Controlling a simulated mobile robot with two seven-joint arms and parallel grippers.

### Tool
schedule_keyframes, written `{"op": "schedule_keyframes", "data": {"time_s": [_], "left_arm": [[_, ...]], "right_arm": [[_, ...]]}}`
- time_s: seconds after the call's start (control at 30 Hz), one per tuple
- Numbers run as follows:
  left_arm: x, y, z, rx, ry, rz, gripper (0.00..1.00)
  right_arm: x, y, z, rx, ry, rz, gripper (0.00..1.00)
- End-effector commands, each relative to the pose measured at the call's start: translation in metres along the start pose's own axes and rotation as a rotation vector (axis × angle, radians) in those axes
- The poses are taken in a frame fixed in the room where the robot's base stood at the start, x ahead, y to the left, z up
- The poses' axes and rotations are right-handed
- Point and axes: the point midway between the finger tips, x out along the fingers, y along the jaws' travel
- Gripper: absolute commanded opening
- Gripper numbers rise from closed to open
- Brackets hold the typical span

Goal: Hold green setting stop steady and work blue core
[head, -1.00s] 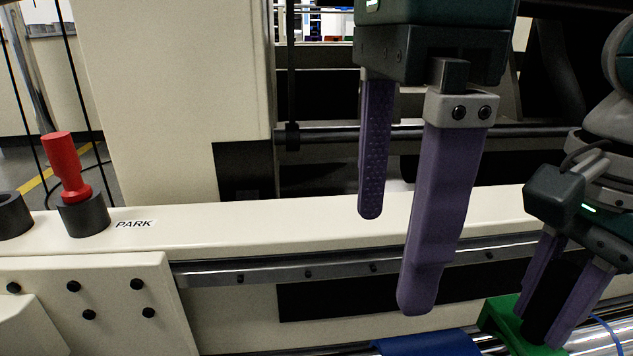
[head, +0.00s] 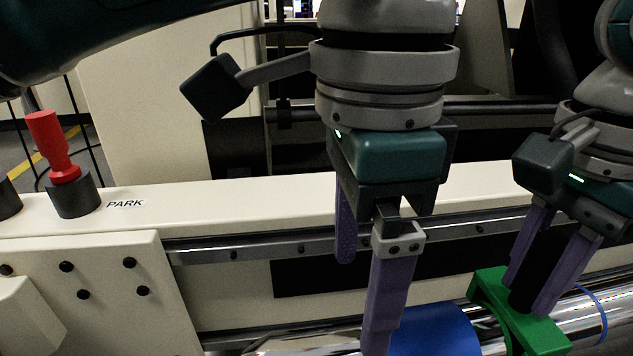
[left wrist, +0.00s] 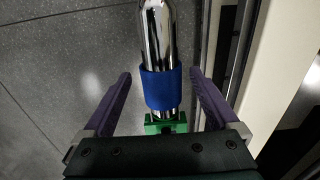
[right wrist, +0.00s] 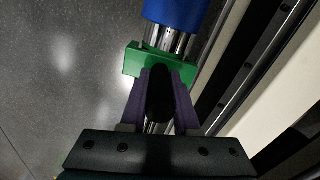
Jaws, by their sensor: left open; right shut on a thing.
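The green setting stop (head: 522,322) sits on the chrome bar at the lower right of the head view. My right gripper (head: 527,295) is shut on its black upright grip (right wrist: 160,97). The blue core (head: 436,332) is a sleeve around the chrome bar, left of the green stop. It also shows in the left wrist view (left wrist: 160,88), with the green stop (left wrist: 166,123) just beyond its end. My left gripper (left wrist: 160,84) is open, with a purple finger to each side of the core and nothing held. How far its fingertips are above the core, I cannot tell.
The chrome bar (left wrist: 158,35) runs beside a cream machine beam (head: 250,203) with a dark rail. A red peg (head: 54,148) stands in a dark socket by a PARK label (head: 125,204) at left.

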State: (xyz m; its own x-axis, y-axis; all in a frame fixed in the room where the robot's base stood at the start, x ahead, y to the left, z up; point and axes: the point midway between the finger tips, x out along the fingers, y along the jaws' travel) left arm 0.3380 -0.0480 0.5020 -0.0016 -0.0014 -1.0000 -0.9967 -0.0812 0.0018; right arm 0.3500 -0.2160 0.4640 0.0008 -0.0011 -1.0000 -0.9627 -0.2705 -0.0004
Motion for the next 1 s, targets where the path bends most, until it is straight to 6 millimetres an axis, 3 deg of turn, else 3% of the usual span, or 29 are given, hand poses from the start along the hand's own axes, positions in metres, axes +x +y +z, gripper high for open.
{"op": "schedule_keyframes", "data": {"time_s": [0.7, 1.0], "left_arm": [[0.096, 0.002, 0.001, 0.001, -0.001, 0.001, 0.94], [0.111, 0.001, 0.001, 0.003, -0.001, -0.001, 0.94]], "right_arm": [[0.000, 0.000, 0.001, -0.001, -0.002, 0.001, 0.00], [0.000, 0.000, 0.001, -0.001, -0.002, 0.001, 0.00]]}}
